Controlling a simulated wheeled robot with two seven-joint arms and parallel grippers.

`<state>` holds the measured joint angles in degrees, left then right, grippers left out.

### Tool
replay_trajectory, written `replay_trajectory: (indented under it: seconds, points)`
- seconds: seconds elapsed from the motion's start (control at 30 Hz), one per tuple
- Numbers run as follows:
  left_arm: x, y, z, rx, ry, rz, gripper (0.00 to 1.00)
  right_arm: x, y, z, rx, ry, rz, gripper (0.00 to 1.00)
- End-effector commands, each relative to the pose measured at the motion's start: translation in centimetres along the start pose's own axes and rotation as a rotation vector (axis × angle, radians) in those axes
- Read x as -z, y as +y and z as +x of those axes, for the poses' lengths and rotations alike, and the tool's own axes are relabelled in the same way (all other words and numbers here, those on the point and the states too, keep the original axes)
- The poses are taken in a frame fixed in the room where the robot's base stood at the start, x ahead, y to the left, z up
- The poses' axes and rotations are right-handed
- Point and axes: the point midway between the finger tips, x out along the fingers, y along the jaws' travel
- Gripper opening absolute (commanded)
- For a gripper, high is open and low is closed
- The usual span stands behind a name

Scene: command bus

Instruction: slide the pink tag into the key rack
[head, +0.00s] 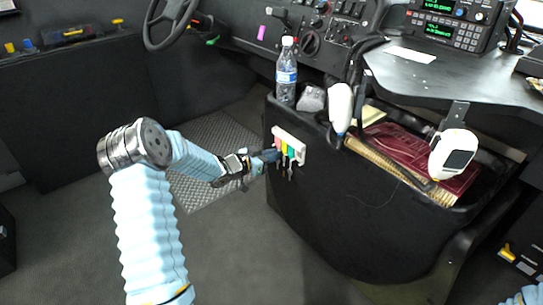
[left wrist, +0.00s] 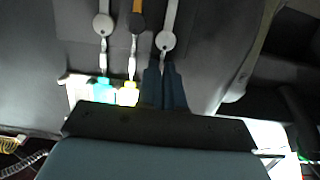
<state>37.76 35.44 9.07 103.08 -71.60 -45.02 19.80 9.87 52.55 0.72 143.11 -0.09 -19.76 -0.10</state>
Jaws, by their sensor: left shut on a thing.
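The white key rack (head: 289,134) is on the upper left face of the black console, with coloured tags in a row. A pink-red tag (head: 277,143) is at its left end, beside a yellow tag (head: 284,147) and a green tag (head: 291,152). My left gripper (head: 270,156) is at this left end, shut on the pink tag. In the left wrist view my fingers (left wrist: 166,88) hide the tag, and its key (left wrist: 166,41) shows beyond them. The teal-green and yellow tags sit beside it at the rack. I cannot tell how far the pink tag is in its slot.
A water bottle (head: 287,72) stands on the console above the rack. A white handset (head: 340,108) and a bin with red folders (head: 410,148) are to the right. A small magenta piece (head: 261,33) is on the dashboard. The floor left of the console is clear.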

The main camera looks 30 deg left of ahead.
Motion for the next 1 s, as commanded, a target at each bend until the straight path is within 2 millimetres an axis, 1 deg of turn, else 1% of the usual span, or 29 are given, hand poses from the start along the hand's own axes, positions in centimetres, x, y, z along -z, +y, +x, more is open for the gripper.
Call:
replay_trajectory:
  seconds: [0.43, 0.47, 0.5, 0.63, 1.0]
  points:
    - [-0.16, 0.00, 0.00, 0.000, 0.000, 0.000, 0.00, 0.00, 0.00, -0.01, 0.000, 0.000, 0.000, 0.43]
    - [-0.16, 0.00, 0.00, 0.000, 0.000, 0.000, 0.09, 0.00, 0.00, -0.01, 0.000, 0.000, 0.000, 0.43]
    - [-0.16, 0.00, 0.00, 0.000, 0.000, 0.000, 0.15, 0.00, 0.00, -0.01, 0.000, 0.000, 0.000, 0.43]
    - [-0.16, -0.01, -0.01, 0.000, 0.000, 0.000, 0.35, 0.00, 0.00, -0.01, 0.000, 0.000, 0.000, 0.43]
    - [-0.17, -0.01, -0.01, 0.000, 0.000, 0.000, 0.36, 0.00, 0.00, -0.01, 0.000, 0.000, 0.000, 0.43]
